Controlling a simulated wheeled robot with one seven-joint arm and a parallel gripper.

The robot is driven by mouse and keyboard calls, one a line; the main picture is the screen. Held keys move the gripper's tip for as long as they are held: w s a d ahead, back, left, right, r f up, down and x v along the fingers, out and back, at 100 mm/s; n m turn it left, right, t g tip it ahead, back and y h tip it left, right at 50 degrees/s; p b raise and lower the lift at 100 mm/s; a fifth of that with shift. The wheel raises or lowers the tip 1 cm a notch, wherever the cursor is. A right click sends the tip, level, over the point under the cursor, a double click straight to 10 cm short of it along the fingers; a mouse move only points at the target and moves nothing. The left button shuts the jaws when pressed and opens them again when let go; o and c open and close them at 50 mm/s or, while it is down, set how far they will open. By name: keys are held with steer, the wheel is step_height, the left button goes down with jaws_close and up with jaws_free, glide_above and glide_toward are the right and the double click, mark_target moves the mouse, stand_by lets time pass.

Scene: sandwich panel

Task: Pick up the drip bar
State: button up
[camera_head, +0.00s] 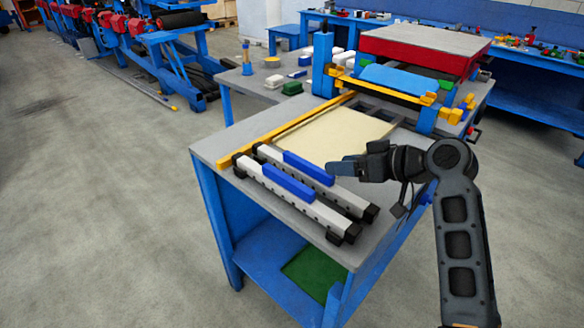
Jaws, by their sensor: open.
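Two grey bars with black ends and blue handles lie side by side on the grey top of the near blue table. One bar (322,216) is nearer the table's front edge. The other bar (345,200) lies just behind it. I cannot tell which one is the drip bar. My gripper (336,167) is open and seems empty. It appears just right of the rear bar's blue handle (309,168), pointing left. Its height above the bars is hard to judge, and its fingers are small in view.
A cream panel (335,136) lies behind the bars, along a yellow rail (290,127). A blue roller (398,81) with yellow parts stands at the table's back. A side table (240,84) holds small brushes and blocks.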

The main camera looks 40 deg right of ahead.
mark_target(313, 165)
steer(key=x, duration=0.2)
steer(key=shift+w, duration=0.3)
steer(key=p+x, duration=0.1)
steer(key=x, duration=0.4)
steer(key=shift+w+a+f, duration=0.15)
steer(key=shift+w+f, duration=0.1)
jaws_close()
